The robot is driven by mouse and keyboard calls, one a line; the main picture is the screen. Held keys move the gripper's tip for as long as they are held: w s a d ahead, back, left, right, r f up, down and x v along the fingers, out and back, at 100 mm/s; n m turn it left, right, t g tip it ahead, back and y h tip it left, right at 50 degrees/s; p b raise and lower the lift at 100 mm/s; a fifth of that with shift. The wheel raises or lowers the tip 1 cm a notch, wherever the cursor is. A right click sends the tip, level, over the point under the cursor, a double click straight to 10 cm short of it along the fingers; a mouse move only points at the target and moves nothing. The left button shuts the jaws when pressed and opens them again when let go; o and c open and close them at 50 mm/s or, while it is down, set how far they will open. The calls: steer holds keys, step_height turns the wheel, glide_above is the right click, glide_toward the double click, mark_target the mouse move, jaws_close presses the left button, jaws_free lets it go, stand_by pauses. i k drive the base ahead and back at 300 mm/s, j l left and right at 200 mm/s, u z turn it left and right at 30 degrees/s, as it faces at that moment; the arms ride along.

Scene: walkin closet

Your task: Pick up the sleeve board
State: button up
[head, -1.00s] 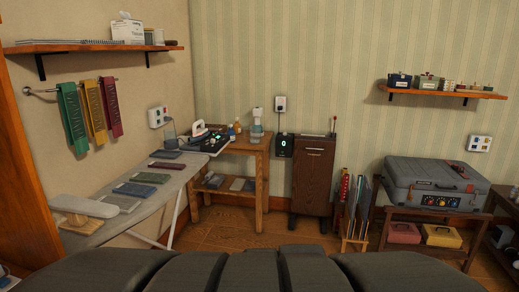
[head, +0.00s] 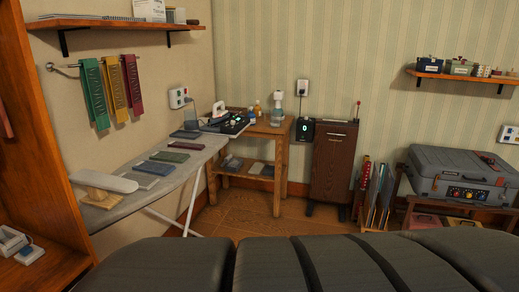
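The sleeve board (head: 104,181) is a small, pale padded board on a wooden foot. It stands at the near left end of the grey ironing board (head: 128,209) in the head view, close to the wooden cabinet side. Nothing covers it. My gripper does not show in the view, so what it holds cannot be seen.
Folded cloths (head: 170,156) lie along the ironing board behind the sleeve board. An iron (head: 219,111) stands on a wooden table (head: 278,130) in the corner. A wooden cabinet (head: 40,130) edges the left. A large dark padded surface (head: 290,262) fills the front. Some floor (head: 235,222) is clear.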

mark_target(97, 183)
steer(key=u, duration=1.4)
